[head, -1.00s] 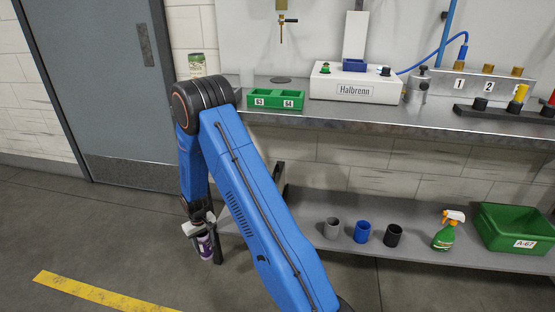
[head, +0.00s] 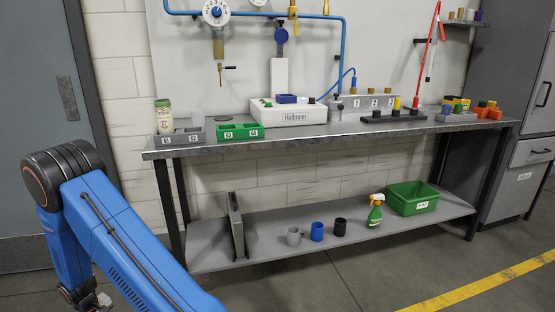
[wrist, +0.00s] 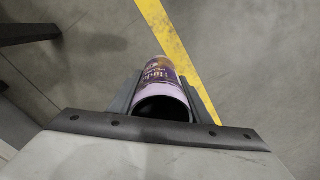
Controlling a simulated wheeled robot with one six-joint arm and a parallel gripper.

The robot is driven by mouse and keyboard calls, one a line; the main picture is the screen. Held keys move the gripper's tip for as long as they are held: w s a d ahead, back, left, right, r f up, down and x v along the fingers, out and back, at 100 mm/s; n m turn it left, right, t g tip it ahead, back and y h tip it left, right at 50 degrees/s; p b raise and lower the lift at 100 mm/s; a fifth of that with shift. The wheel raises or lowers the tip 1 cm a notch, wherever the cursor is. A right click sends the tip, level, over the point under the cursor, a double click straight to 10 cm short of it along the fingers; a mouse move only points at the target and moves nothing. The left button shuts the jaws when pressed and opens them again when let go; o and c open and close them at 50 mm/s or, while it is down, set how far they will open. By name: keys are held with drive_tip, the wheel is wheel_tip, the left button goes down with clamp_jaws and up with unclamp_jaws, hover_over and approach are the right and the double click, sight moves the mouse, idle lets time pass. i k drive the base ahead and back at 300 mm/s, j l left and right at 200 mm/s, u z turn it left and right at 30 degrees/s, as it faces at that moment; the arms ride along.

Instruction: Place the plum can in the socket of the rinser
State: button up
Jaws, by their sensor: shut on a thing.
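The plum can (wrist: 158,70) shows in the wrist view, with a purple label, pale lower band and dark open end towards the camera. My gripper (wrist: 164,88) is shut on it, one finger on each side, above the floor. In the head view the gripper is at the bottom left edge, mostly cut off, and the can cannot be made out there. No part is marked as the rinser. A white Halbrenn machine (head: 291,117) with a blue square part on top stands on the bench, and a nozzle (head: 218,48) hangs left of it.
The bench (head: 330,131) carries a grey holder (head: 187,137) with a pale can (head: 164,117), a green two-pocket tray (head: 240,131) and a black rack (head: 393,117). Cups, a spray bottle (head: 375,211) and a green bin (head: 412,198) occupy the lower shelf. Floor in front is clear.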

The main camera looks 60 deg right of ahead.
sight(286, 102)
drive_tip(key=j+z, duration=0.15)
drive_tip(key=z, duration=0.3)
drive_tip(key=j+z, duration=0.1)
drive_tip(key=z, duration=0.3)
drive_tip(key=j+z, duration=0.15)
drive_tip(key=z, duration=0.3)
